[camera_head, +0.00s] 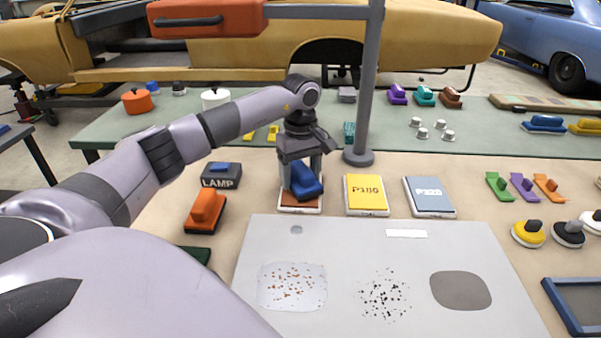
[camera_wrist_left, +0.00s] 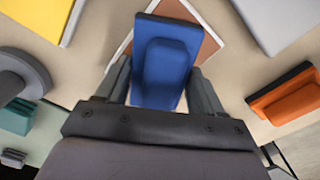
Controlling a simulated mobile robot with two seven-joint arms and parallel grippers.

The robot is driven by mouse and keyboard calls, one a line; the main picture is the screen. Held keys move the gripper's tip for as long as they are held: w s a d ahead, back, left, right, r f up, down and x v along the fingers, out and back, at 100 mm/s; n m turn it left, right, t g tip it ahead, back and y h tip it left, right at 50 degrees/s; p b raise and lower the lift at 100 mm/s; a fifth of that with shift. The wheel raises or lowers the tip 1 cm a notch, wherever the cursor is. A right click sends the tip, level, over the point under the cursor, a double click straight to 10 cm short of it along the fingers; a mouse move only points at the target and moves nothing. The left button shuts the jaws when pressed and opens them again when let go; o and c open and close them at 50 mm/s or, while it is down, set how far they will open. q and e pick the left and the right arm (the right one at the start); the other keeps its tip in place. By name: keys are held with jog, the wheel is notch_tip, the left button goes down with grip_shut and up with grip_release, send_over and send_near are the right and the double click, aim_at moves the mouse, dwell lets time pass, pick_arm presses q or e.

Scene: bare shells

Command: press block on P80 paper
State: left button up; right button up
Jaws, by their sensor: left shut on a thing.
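My left gripper (camera_head: 301,178) is shut on a blue sanding block (camera_head: 306,183), which looks tilted in the head view. The block is over a brown sheet with a pale border (camera_head: 299,208), at the left of a row of sheets. Its label is hidden, so I cannot tell whether it reads P80. In the left wrist view the blue block (camera_wrist_left: 163,66) sits between the fingers, with the brown sheet (camera_wrist_left: 208,42) showing behind it. I cannot tell whether block and sheet touch. My right gripper is not in view.
A yellow P1110-like sheet (camera_head: 367,192) and a grey-blue P320-like sheet (camera_head: 429,194) lie to the right. An orange block (camera_head: 205,211) and a LAMP box (camera_head: 221,176) are at left. A grey post (camera_head: 367,90) stands close behind. A grey panel (camera_head: 345,235) lies in front.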

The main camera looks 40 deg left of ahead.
aim_at(301, 166)
pick_arm(q)
jog(key=shift+f, duration=0.4)
jog(key=shift+f, duration=0.1)
dwell(1.2)
notch_tip(301, 166, up, 7)
jog(key=p, duration=0.5)
jog(key=shift+p, duration=0.35)
jog(key=shift+d, duration=0.1)
dwell(0.7)
